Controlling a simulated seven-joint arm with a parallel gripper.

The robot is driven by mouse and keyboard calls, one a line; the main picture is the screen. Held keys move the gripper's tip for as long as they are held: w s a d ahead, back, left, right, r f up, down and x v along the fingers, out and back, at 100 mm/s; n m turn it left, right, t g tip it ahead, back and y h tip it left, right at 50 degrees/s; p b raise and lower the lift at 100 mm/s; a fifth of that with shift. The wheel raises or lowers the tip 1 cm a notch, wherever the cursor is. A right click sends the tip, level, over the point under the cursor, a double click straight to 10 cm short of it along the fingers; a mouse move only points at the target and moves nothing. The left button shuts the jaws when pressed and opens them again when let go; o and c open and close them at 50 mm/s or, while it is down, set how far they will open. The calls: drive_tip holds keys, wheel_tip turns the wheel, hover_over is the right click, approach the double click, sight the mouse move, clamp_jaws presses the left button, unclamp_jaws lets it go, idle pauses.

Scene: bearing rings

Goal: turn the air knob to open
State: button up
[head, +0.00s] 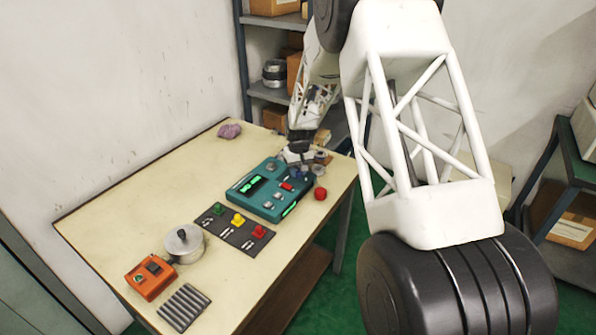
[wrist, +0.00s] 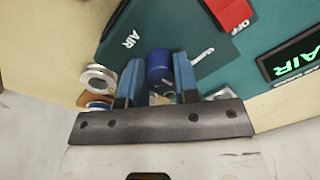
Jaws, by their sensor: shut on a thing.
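The air knob (wrist: 159,66) is a blue cylinder on the teal control panel (wrist: 150,25), beside the white word AIR. My gripper (wrist: 158,78) has its two blue fingers on either side of the knob and is shut on it. A second white label lies to the right of the knob, partly covered by a finger and too blurred to read. In the head view the teal panel (head: 243,203) lies on the table, and my gripper (head: 302,166) is at its far right corner. The knob's setting cannot be told.
A red switch (wrist: 231,12) marked OFF and a green-lit display (wrist: 296,62) are near the knob. Metal rings (wrist: 98,78) lie close beside my gripper.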

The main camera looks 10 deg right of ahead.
drive_tip(key=m, duration=0.4)
drive_tip(key=shift+r+m, duration=0.1)
drive_tip(key=shift+m, duration=2.1)
drive_tip(key=o, duration=0.9)
wheel_tip(320, 180, up, 7)
drive_tip(key=shift+s+d+r, duration=0.1)
drive_tip(key=shift+d+r, duration=0.05)
drive_tip(key=shift+r, duration=0.2)
